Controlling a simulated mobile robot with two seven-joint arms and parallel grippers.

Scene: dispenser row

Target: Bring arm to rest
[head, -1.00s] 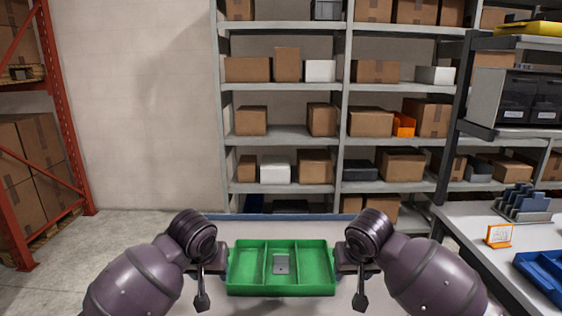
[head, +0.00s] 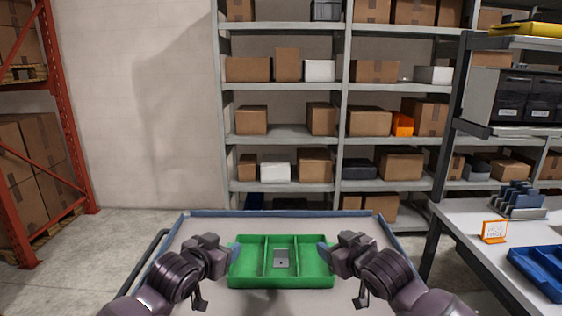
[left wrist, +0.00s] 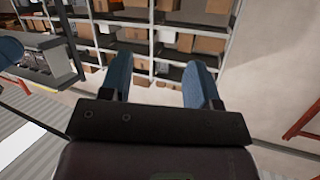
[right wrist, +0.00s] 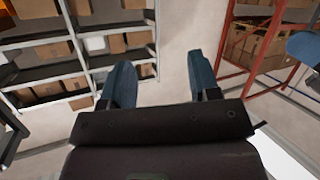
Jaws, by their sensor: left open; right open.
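A green tray (head: 240,282) with three compartments sits in front of me on a grey, blue-edged surface. A small grey part (head: 281,258) lies in its middle compartment. My left gripper (head: 234,252) is just left of the tray in the head view. It is open and empty, with blue fingertips apart in the left wrist view (left wrist: 160,82). My right gripper (head: 324,252) is just right of the tray. It is open and empty, its fingers apart in the right wrist view (right wrist: 162,84). I cannot tell whether either touches the tray.
A grey surface (head: 200,228) lies under the tray. At right, a bench (head: 455,222) holds a blue bin (head: 540,268), an orange-framed card (head: 494,232) and a dark slotted rack (head: 518,202). Shelving (head: 285,135) with boxes stands behind. Red racking (head: 60,110) is at far left.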

